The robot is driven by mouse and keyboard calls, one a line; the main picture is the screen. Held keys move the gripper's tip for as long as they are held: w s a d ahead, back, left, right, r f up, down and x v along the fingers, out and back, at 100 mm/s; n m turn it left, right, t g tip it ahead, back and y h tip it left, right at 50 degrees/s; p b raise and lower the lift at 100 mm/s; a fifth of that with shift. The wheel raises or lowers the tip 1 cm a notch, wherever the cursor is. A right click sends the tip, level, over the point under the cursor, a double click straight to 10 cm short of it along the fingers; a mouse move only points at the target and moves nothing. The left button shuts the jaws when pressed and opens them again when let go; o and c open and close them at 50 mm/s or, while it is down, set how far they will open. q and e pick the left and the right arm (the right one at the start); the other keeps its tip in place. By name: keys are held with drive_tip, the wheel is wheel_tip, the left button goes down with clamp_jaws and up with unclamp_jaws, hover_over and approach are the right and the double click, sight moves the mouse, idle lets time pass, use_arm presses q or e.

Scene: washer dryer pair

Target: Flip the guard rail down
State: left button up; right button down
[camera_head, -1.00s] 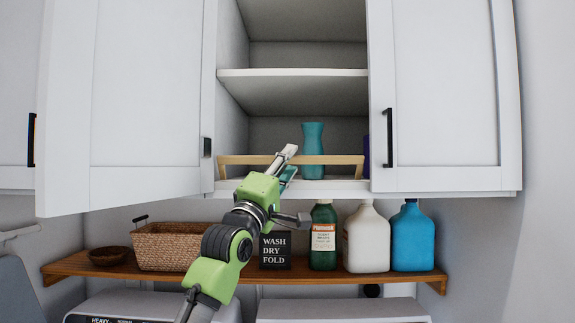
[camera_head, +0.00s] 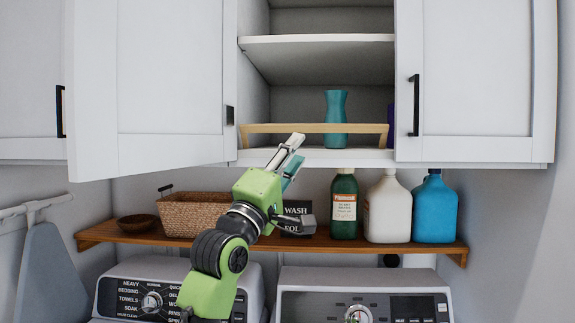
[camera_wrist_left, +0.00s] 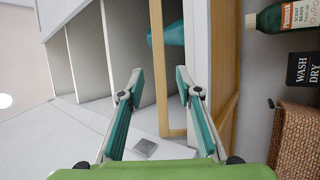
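The guard rail (camera_head: 352,128) is a light wooden bar with short end posts, standing raised along the front edge of the open cabinet's bottom shelf (camera_head: 325,158). My left gripper (camera_head: 294,153) is in front of this shelf edge, its upper finger tip just under the bar in the head view. In the left wrist view the gripper (camera_wrist_left: 159,70) is open, and the rail (camera_wrist_left: 161,95) passes between its two fingers without visible contact on either. How deep the fingers reach is hard to tell. My right gripper is not in view.
A teal vase (camera_head: 336,112) stands behind the rail. The open left cabinet door (camera_head: 150,90) is near my arm. Below, a wooden shelf (camera_head: 140,238) holds a basket (camera_head: 190,215), a sign and bottles (camera_head: 388,212), above the washer and dryer.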

use_arm(q)
drive_tip(key=v, duration=0.3)
drive_tip(key=shift+s+a, duration=0.1)
